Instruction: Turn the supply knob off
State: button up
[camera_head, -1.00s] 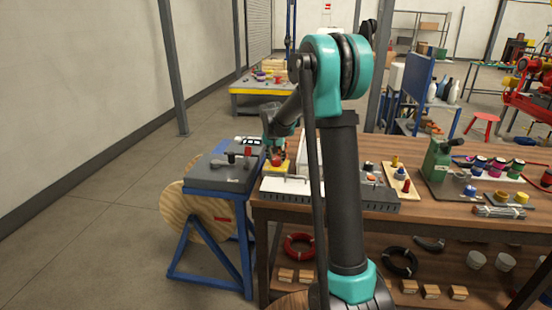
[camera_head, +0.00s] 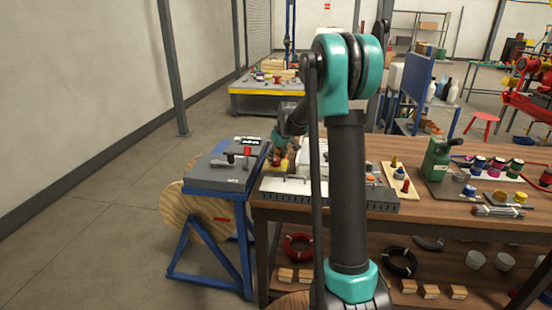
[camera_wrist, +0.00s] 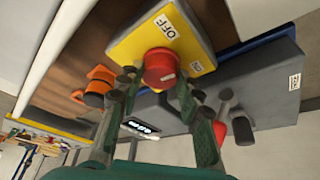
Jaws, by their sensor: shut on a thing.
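A yellow box (camera_wrist: 181,38) with an OFF label carries a round red knob (camera_wrist: 159,68) in the wrist view. A second small label on the box is too small to read. My gripper (camera_wrist: 157,84) has its two fingers on either side of the knob and is shut on it. In the head view my gripper (camera_head: 281,152) is at the far left end of the wooden bench, over the yellow box, which it partly hides. I cannot read the knob's pointer position.
A grey panel (camera_wrist: 245,88) with a dark lever and a red handle (camera_wrist: 242,130) lies close to the right finger. An orange and black part (camera_wrist: 98,88) is close to the left finger. The wooden bench (camera_head: 335,196) holds several other items to the right.

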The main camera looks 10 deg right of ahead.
jog(key=n, duration=0.2)
jog(key=n+g+y, duration=0.1)
jog(key=n, duration=0.2)
jog(key=shift+w+d+y, duration=0.15)
jog(key=shift+d+y, duration=0.05)
jog(key=shift+y, duration=0.1)
jog(key=shift+n+g+y, duration=0.5)
jog(key=shift+n+g, duration=0.4)
jog(key=shift+n, duration=1.5)
jog(key=o, duration=1.2)
jog(key=shift+c, duration=0.2)
jog(key=v, duration=1.2)
